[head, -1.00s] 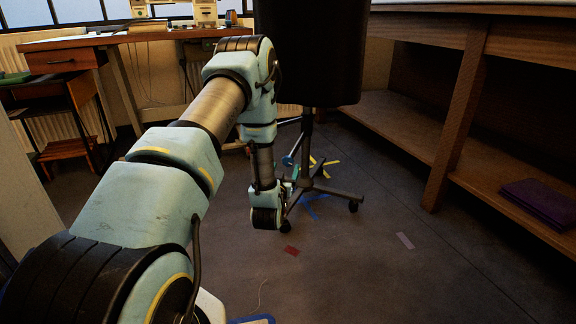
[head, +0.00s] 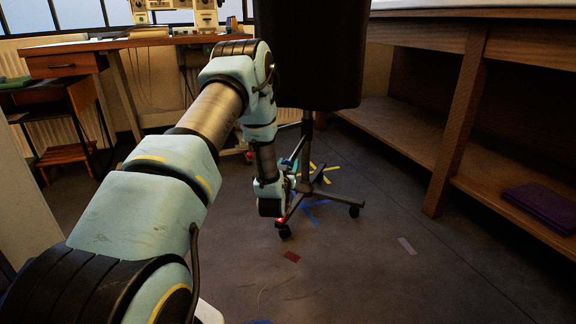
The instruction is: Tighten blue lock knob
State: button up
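A tall black panel or chair-like back (head: 310,60) stands on a dark post (head: 307,130) with a splayed caster base (head: 335,194). A small blue piece (head: 291,164) shows low at the left of the post, partly hidden by my arm; I cannot tell for sure that it is the lock knob. My arm reaches forward and down, and its wrist end (head: 271,198) is beside the post and just above the base. The fingers of my gripper are hidden behind the wrist. I cannot see whether they touch anything.
A wooden shelf bench (head: 455,130) runs along the right, with a folded purple cloth (head: 543,206) on its lower shelf. A wooden desk (head: 140,40) stands at the back left. Blue tape (head: 316,213) marks the floor near the base.

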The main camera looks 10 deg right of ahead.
grip_shut()
